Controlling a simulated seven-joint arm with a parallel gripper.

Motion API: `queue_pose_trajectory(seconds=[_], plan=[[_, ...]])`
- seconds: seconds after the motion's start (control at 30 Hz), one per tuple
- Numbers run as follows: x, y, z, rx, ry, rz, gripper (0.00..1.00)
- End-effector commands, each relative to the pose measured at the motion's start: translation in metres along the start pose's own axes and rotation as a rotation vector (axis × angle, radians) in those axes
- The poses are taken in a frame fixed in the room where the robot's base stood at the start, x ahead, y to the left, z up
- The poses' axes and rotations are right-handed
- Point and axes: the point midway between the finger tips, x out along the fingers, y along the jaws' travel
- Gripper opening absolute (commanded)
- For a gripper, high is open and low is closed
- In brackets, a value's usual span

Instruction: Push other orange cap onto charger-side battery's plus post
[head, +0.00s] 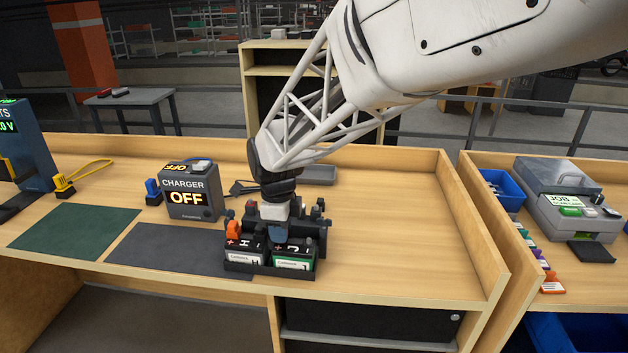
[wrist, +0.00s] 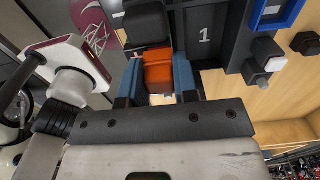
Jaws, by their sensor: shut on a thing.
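My gripper (wrist: 157,88) is shut on an orange cap (wrist: 158,70) between its two blue fingers in the wrist view. In the head view my gripper (head: 276,229) is low over two batteries, and the cap in it is hidden. The left, charger-side battery (head: 244,261) has a red plus mark, and an orange cap (head: 233,229) shows at its back left corner. The right battery (head: 293,263) has a green-striped label. Both stand upright in a black tray (head: 262,271). Whether the held cap touches a post cannot be told.
The charger (head: 192,196), reading OFF, stands left of the batteries. A dark grey mat (head: 165,250) and a green mat (head: 75,232) lie on the left of the bench. A grey case (head: 318,175) lies behind my gripper. The bench's right side is clear.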

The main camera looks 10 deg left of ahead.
Motion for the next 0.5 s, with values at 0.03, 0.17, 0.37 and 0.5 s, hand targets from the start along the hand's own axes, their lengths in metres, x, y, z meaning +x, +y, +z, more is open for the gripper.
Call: queue_pose_trajectory(seconds=[0.03,0.17,0.37,0.5], plan=[[0.001,0.0,0.0,0.0,0.0,0.0,0.06],[0.0033,0.0,0.0,0.0,0.0,0.0,0.06],[0.0067,-0.0001,0.0,0.0,0.0,0.0,0.06],[0.0073,-0.0001,0.0001,0.0,-0.001,-0.001,0.4]])
